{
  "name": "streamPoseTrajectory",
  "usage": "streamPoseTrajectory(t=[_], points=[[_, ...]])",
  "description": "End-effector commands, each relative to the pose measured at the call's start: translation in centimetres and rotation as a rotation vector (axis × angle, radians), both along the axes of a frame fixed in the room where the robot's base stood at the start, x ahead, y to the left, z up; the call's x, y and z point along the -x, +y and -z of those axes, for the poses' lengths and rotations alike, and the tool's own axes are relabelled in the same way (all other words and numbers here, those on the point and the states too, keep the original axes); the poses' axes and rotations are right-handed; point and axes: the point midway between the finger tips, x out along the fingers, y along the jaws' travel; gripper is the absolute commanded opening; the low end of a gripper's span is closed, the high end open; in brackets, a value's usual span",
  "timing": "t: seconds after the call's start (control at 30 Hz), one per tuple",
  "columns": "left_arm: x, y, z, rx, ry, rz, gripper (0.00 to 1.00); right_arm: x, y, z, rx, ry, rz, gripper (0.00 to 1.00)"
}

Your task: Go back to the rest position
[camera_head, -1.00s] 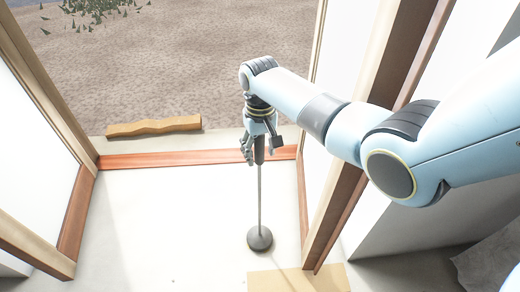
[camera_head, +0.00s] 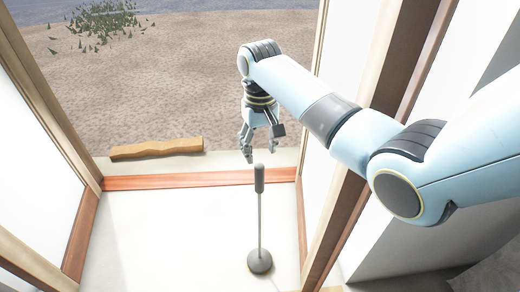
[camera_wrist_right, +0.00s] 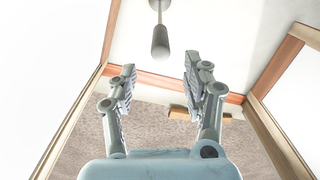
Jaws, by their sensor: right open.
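My right gripper (camera_head: 260,156) hangs at the end of the pale blue arm that comes in from the right in the head view. It is open and empty, just above and beyond the dark handle of a thin stand (camera_head: 260,215). The stand is upright on the pale floor, on a round dark base. In the right wrist view the two fingers (camera_wrist_right: 157,88) are spread apart, and the handle of the stand (camera_wrist_right: 160,40) shows beyond them, apart from both. My left gripper is not in view.
A wooden door frame (camera_head: 355,130) stands close at the right, near my right arm. Another frame (camera_head: 80,225) stands at the left. A reddish sill (camera_head: 165,181) crosses the floor. A wavy wooden piece (camera_head: 157,148) lies beyond it. Open ground (camera_head: 200,80) extends behind.

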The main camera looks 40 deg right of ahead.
Motion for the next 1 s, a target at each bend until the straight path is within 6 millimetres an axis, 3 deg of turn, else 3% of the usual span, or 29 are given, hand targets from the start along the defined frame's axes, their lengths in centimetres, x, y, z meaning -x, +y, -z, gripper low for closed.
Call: streamPoseTrajectory(t=[0.37, 0.47, 0.53, 0.67, 0.87, 1.0], points=[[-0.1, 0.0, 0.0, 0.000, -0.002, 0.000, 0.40, 0.0, 0.0, 0.1, 0.001, 0.000, 0.000, 0.49], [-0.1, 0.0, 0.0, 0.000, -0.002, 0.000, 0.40, 1.0, 0.0, 0.9, 0.000, 0.020, 0.000, 0.49], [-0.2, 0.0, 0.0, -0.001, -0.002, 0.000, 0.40, 2.9, 0.1, 2.5, -0.002, 0.056, 0.000, 0.49], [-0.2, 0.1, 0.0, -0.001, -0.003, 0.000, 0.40, 9.2, 0.4, 7.5, -0.007, 0.187, 0.003, 0.49], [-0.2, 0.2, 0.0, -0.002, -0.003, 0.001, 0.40, 21.4, 0.4, 17.5, 0.001, 0.328, 0.000, 0.49], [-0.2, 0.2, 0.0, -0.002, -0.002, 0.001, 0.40, 30.7, 0.3, 23.7, 0.014, 0.364, -0.023, 0.49]])
